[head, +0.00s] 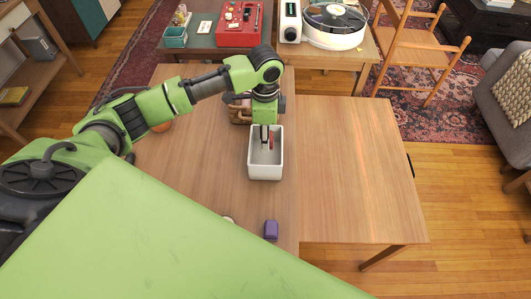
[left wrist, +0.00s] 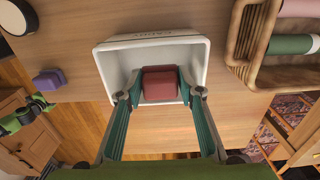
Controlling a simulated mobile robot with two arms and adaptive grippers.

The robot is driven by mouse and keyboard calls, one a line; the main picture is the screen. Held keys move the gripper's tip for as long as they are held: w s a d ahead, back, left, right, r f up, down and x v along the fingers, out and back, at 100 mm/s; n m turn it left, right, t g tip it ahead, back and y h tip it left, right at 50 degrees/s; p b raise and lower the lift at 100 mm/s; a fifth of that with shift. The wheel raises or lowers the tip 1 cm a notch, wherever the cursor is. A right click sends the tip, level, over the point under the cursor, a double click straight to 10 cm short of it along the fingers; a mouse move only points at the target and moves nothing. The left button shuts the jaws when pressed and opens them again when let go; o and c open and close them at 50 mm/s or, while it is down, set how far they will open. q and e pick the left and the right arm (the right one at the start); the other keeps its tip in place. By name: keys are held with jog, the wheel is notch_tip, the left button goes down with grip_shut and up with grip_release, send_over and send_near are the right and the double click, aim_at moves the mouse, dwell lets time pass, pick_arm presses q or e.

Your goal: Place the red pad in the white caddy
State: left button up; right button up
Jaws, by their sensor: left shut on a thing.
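The white caddy (head: 265,173) stands on the wooden table, and its open interior faces up. It also shows in the left wrist view (left wrist: 113,73), with dark lettering along one side. My left gripper (head: 268,137) points down over the caddy. In the left wrist view its fingertips (left wrist: 159,93) are shut on the red pad (left wrist: 159,83), one on each side. The pad overlaps the caddy's interior; I cannot tell whether it touches the floor. In the head view the pad is mostly hidden by the fingers.
A wicker basket (head: 238,113) with rolls (left wrist: 291,44) stands close behind the caddy. A purple block (head: 271,229) and a small pale round thing (head: 229,219) lie nearer me. An orange round thing (head: 161,127) sits at left. The right table part (head: 355,170) is clear.

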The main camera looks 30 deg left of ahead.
aim_at(265, 156)
pick_arm(q)
notch_tip(265, 156, down, 2)
jog(key=shift+f, duration=0.9)
notch_tip(265, 156, down, 3)
jog(key=shift+r, duration=0.1)
pick_arm(e)
jog(key=shift+s+a, duration=0.1)
jog(key=shift+a, duration=0.3)
jog(key=shift+d, duration=0.1)
pick_arm(q)
jog(key=o, duration=1.1)
jog(key=shift+c, duration=0.2)
pick_arm(e)
jog(key=shift+d, duration=0.1)
